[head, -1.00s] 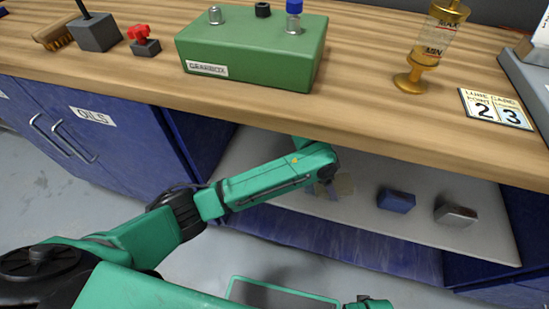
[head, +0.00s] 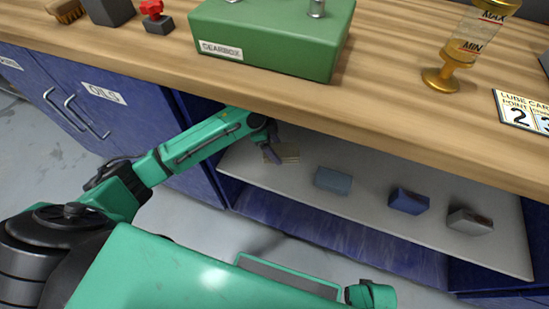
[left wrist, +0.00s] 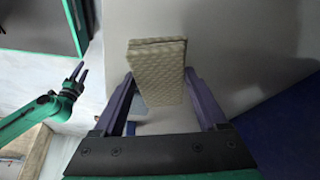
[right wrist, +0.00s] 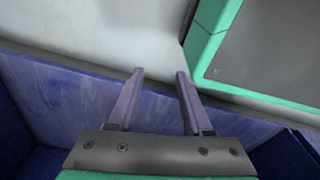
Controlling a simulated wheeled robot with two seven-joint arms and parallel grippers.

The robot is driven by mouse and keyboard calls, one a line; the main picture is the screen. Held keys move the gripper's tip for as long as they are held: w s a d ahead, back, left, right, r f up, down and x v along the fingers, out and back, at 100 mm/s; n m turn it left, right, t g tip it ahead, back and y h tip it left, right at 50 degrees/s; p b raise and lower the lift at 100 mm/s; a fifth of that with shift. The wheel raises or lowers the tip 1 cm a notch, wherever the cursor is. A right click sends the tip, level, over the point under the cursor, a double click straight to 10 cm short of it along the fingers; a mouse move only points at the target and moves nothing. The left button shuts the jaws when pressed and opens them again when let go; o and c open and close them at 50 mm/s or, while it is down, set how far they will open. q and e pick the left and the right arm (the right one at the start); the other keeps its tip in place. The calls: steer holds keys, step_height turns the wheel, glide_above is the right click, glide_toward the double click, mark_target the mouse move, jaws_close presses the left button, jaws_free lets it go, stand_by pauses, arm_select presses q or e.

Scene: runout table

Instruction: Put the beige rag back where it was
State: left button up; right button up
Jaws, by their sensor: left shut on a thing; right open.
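The beige rag (left wrist: 157,62) is a folded, textured block between the fingers of my left gripper (left wrist: 160,78) in the left wrist view. My left gripper is shut on it. In the head view the rag (head: 287,153) and left gripper (head: 271,151) are at the left part of the grey shelf (head: 375,172) under the bench top. I cannot tell whether the rag touches the shelf. My right gripper (right wrist: 156,76) is open and empty in the right wrist view, away from the rag.
On the shelf, right of the rag, lie a grey-blue block (head: 333,181), a dark blue block (head: 409,201) and a grey, reddish-stained block (head: 470,220). The wooden bench top (head: 400,125) overhangs the shelf. A blue cabinet marked OILS (head: 105,93) stands at the left.

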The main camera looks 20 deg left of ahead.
mark_target(275, 165)
arm_select(q)
step_height(275, 165, down, 6)
steer(key=shift+a+r+b, duration=0.1)
steer(key=shift+b, duration=0.65)
arm_select(e)
steer(key=w+r, duration=0.2)
steer(key=w, duration=0.1)
steer(key=shift+a, duration=0.3)
arm_select(q)
steer(key=o, duration=1.1)
steer(key=p+v, duration=0.2)
steer(key=v, duration=0.5)
steer(key=shift+a+r, duration=0.1)
steer(key=shift+r, duration=0.3)
arm_select(e)
steer(key=s+f, duration=0.2)
steer(key=s, duration=0.1)
steer(key=shift+s+d+f, duration=0.25)
steer(key=shift+d, duration=0.15)
